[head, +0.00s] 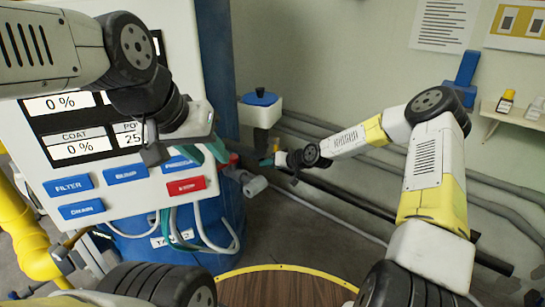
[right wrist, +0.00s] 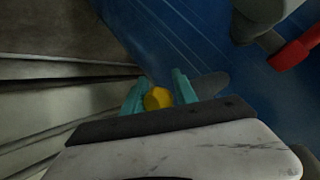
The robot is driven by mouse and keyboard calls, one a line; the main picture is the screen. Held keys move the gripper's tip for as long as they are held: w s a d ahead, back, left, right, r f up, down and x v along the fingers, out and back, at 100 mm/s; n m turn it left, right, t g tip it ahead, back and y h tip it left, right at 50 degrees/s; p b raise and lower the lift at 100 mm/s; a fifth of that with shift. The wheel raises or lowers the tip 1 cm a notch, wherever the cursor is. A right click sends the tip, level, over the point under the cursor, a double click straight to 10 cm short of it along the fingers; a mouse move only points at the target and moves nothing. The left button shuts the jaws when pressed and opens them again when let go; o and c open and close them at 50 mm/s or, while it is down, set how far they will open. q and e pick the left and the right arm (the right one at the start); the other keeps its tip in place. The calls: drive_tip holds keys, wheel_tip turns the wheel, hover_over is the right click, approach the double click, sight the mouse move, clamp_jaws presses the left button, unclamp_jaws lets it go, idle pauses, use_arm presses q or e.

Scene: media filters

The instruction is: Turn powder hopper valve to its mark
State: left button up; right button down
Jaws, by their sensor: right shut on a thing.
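The powder hopper (head: 260,110) is a white box with a blue lid, standing by the wall in the middle of the head view. My right gripper (head: 268,162) is just below it, at the end of the outstretched right arm. In the right wrist view, a yellow knob (right wrist: 158,98), seemingly the valve's handle, sits between the teal fingers of my right gripper (right wrist: 159,95), which is shut on it. The valve's mark cannot be made out. My left gripper (head: 208,153) hangs in front of the control panel, its teal fingers apart and empty.
The control panel (head: 88,175) with blue buttons and a red button (head: 187,186) fills the left. A blue tank (head: 130,250) stands under it. Grey pipes (head: 330,205) run along the wall. A red handle (right wrist: 297,48) is near the right gripper. A shelf (head: 510,115) holds small bottles.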

drive_tip(key=c, duration=1.1)
unclamp_jaws()
drive_tip(key=shift+w+d+r, duration=0.1)
drive_tip(key=shift+w+d, duration=0.05)
drive_tip(key=shift+o, duration=0.2)
drive_tip(key=v, duration=0.7)
drive_tip(key=shift+s+d+r, duration=0.15)
drive_tip(key=shift+s+d, duration=0.05)
drive_tip(key=shift+s, duration=0.1)
